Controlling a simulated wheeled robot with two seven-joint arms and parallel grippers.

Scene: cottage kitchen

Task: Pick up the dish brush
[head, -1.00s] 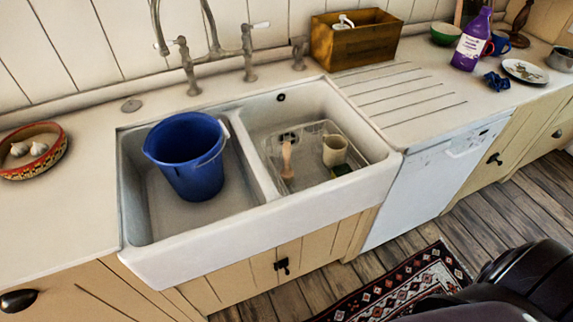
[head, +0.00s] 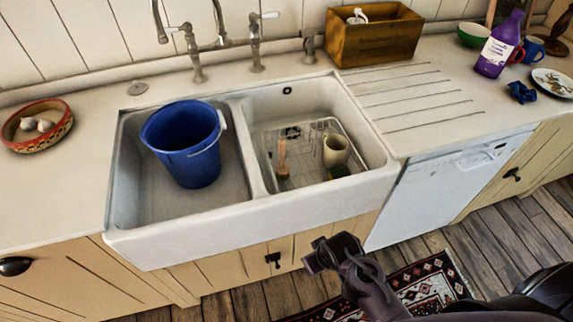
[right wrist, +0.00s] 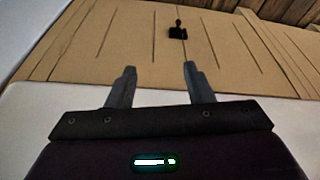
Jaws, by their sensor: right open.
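The dish brush (head: 283,162) appears to be the piece with a light wooden handle standing upright in the right basin of the white sink (head: 250,210). Its lower end is hard to make out. It is inside a wire rack (head: 308,178), left of a cream mug (head: 335,151). My right gripper (head: 322,254) is in front of the sink, below its front rim and apart from the brush. In the right wrist view, my right gripper (right wrist: 160,72) has its fingers apart with nothing between them. My left gripper is not in view.
A blue bucket (head: 188,150) stands in the left basin. A dark green item (head: 340,171) lies near the mug. A wooden box (head: 375,35) and a purple bottle (head: 498,48) stand on the counter. The ribbed drainboard (head: 415,100) is clear.

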